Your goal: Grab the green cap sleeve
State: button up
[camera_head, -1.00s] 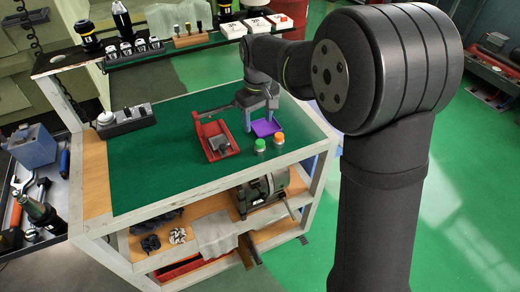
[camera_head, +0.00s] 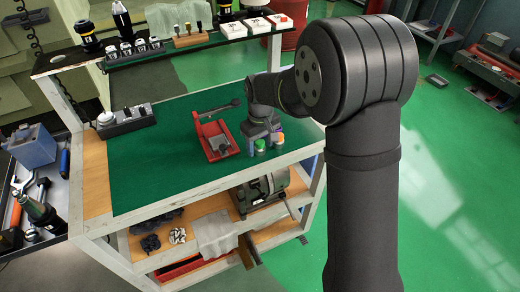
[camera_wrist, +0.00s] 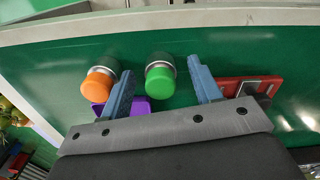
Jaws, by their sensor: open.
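The green cap sleeve (camera_wrist: 160,80) stands on the green cart top, a grey metal body with a green cap. It also shows in the head view (camera_head: 260,145), partly covered by my gripper. My gripper (camera_wrist: 161,66) is open, and its two blue fingers appear on either side of the green cap sleeve in the wrist view. No contact shows, and I cannot tell the exact height of the fingers over it. In the head view my gripper (camera_head: 262,139) is low over the cart top.
An orange-capped sleeve (camera_wrist: 98,84) stands just outside my left finger in the wrist view. A purple tray (camera_wrist: 138,106) is partly hidden behind that finger.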

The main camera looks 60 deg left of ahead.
jog(key=c, duration=1.1)
jog(key=shift+r, duration=0.1)
